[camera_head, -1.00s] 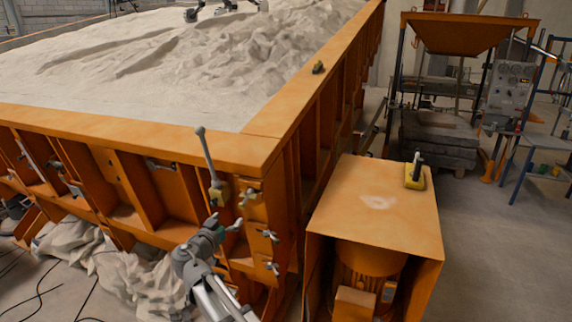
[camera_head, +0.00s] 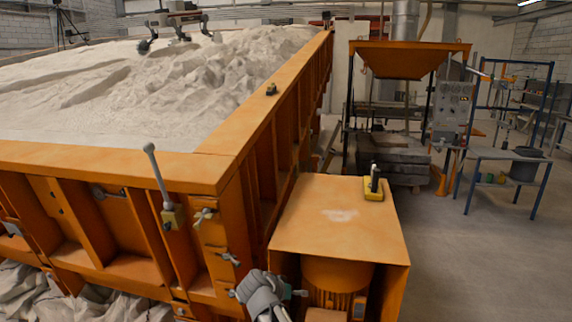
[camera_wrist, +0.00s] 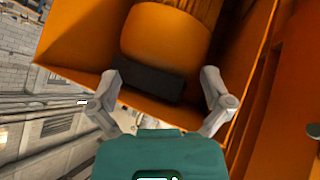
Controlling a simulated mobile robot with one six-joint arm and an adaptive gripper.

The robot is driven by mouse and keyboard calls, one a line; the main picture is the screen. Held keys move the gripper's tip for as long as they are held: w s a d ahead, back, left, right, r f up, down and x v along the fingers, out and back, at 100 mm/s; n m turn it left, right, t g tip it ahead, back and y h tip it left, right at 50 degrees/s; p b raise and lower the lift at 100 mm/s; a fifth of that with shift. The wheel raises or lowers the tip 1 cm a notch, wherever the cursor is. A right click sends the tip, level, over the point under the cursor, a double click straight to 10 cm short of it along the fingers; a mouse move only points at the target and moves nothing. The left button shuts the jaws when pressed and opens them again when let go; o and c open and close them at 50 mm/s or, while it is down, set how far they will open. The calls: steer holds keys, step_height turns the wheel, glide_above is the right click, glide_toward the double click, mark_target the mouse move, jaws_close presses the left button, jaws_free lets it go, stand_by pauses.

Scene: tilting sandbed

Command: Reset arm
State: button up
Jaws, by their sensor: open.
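My gripper (camera_wrist: 160,92) is open and empty in the wrist view, its two grey fingers spread wide apart. Beyond the fingers are an orange housing (camera_wrist: 70,45) and a rounded orange body with a dark block (camera_wrist: 148,80) on it. In the head view, my arm's end (camera_head: 264,292) shows at the bottom, in front of the lower left side of the orange box (camera_head: 315,215). The fingertips are hard to make out there. I cannot tell how far the gripper is from the box.
A large orange sandbed (camera_head: 110,165) fills the left, with a grey lever (camera_head: 158,175) on its front. A yellow-based device (camera_head: 374,188) stands on the orange box. A hopper frame (camera_head: 410,60) and a blue-legged table (camera_head: 505,156) stand behind. The floor at right is clear.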

steer(key=s+d+f+n+g+y+b, duration=0.2)
steer(key=s+d+f+g+y+b, duration=0.4)
steer(key=s+d+f, duration=0.7)
steer(key=shift+s+d+f+n+g+y+b, duration=0.3)
steer(key=shift+d+f+n+g+b, duration=0.15)
steer(key=shift+d, duration=0.55)
